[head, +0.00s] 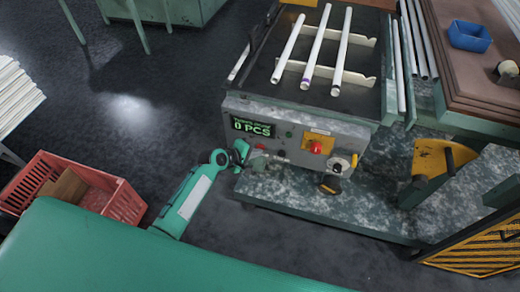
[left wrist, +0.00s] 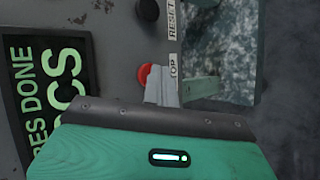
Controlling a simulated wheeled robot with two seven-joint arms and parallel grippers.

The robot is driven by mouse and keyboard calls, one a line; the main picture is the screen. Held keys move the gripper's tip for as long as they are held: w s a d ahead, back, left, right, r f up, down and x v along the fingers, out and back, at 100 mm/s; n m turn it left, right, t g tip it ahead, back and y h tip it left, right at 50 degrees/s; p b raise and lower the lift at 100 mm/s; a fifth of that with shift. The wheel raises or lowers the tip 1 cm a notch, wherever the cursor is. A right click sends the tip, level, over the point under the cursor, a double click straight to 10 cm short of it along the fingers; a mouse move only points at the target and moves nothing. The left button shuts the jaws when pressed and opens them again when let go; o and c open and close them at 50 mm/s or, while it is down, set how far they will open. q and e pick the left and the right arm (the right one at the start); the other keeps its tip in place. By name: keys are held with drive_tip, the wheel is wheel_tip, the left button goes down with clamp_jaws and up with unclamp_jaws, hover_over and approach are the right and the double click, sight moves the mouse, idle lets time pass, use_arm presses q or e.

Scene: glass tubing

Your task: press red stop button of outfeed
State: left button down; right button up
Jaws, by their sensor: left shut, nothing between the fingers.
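The outfeed's grey control panel (head: 354,142) shows a lit green "0 PCS" display (head: 252,128). A small red button (head: 260,146) sits below the display; in the left wrist view the red button (left wrist: 143,74) is beside a partly covered label reading "TOP" (left wrist: 173,65). My left gripper (head: 260,162) is shut and empty, close in front of the panel at the red button. In the left wrist view its fingertips (left wrist: 162,80) overlap the button's right side; I cannot tell whether they touch it. My right gripper is not in view.
A larger red mushroom button (head: 316,148) sits on a yellow plate further right. A black button (left wrist: 148,10) is near the "RESET" label (left wrist: 171,20). White tubes (head: 318,45) lie on the rack above. A red crate (head: 125,203) stands at left on open floor.

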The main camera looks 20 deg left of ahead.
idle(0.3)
use_arm(q)
drive_tip(key=shift+s+p, duration=0.55)
drive_tip(key=shift+s, duration=0.35)
drive_tip(key=s+p, duration=0.2)
drive_tip(key=s, duration=0.3)
drive_tip(key=shift+a, duration=0.1)
idle(0.5)
